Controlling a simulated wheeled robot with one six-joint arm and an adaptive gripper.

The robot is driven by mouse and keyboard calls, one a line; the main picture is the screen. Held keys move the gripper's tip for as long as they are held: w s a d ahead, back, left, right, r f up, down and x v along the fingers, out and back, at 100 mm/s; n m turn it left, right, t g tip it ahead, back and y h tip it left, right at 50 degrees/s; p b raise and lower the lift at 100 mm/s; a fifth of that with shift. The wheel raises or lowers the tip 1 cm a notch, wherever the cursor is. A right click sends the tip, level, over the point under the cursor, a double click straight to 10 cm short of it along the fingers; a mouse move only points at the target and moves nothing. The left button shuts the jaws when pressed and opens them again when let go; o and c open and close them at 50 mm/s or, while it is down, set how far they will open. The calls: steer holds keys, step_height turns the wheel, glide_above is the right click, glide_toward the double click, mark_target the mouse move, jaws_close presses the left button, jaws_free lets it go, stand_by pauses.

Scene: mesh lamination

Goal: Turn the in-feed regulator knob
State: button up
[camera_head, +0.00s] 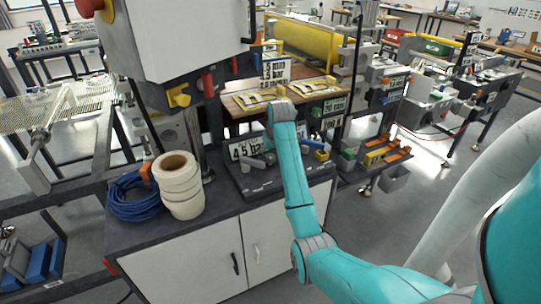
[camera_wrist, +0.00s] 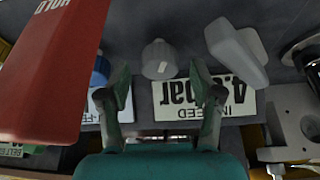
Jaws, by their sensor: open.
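In the wrist view a rounded grey knob (camera_wrist: 159,60) with a small white mark lies just beyond and between my fingertips. My gripper (camera_wrist: 162,82) is open, one finger on each side of the knob's line, with clear gaps. An upside-down white "IN FEED" sign (camera_wrist: 248,104) reading about 4.5 bar lies behind the right finger. In the head view the 4.5 bar sign (camera_head: 245,148) stands at the back of the dark bench; my arm hides most of the gripper, and I cannot make out the knob there.
In the wrist view a red tag (camera_wrist: 50,75) fills the left, a blue knob (camera_wrist: 101,70) is beside the left finger, and a grey block-like lever (camera_wrist: 236,50) is right of the right finger. White tape rolls (camera_head: 180,185) and a blue hose coil (camera_head: 133,198) sit at the bench's left.

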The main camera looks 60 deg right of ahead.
steer(key=v, duration=0.6)
steer(key=shift+r, duration=0.35)
steer(key=shift+s+a, duration=0.1)
steer(key=shift+a, duration=0.05)
